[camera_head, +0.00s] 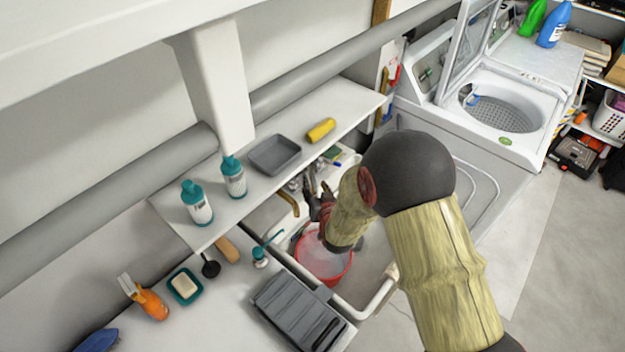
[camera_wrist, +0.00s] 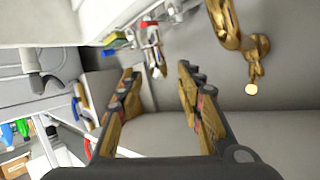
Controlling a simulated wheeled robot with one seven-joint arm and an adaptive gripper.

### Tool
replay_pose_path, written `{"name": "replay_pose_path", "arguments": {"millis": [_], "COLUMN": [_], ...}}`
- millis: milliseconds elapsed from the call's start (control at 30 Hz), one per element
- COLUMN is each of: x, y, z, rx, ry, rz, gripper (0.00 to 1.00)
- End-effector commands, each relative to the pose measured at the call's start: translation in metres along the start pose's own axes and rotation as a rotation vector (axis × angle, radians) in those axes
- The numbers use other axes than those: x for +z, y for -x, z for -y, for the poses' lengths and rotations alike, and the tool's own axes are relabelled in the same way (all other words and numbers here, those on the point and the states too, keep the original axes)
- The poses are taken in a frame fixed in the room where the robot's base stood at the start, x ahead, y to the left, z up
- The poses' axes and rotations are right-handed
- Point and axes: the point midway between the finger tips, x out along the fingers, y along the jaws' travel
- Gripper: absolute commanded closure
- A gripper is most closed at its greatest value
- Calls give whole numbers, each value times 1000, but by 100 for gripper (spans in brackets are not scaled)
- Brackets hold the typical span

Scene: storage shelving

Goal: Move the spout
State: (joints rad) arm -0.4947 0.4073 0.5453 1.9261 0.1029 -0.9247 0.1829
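A brass tap with a curved spout (camera_wrist: 226,22) shows at the upper right of the wrist view, with a small handle below it. In the head view, a brass piece that looks like this spout (camera_head: 289,203) is at the sink's back edge, under the shelf. My gripper (camera_wrist: 159,72) is open and empty, its two fingers spread, with the spout beyond and to the right of them. In the head view my gripper (camera_head: 319,203) is over the sink, right of the brass piece and apart from it; my arm hides part of the sink (camera_head: 372,312).
A red bucket (camera_head: 324,262) stands in the sink below my gripper. A washing machine (camera_head: 470,160) stands to the right. Floor is clear at lower right.

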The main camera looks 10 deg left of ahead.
Motion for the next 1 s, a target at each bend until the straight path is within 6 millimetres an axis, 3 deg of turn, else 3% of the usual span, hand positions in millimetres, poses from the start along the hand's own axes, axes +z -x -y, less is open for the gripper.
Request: {"name": "replay_pose_path", "arguments": {"millis": [200,400,700,1000], "x": [2,0,0,0], "y": [-34,-51,-53,-53], "z": [0,0,0,0], "rx": [0,0,0,0], "ry": [0,0,0,0], "rz": [0,0,0,0], "gripper": [63,63,63,80]}}
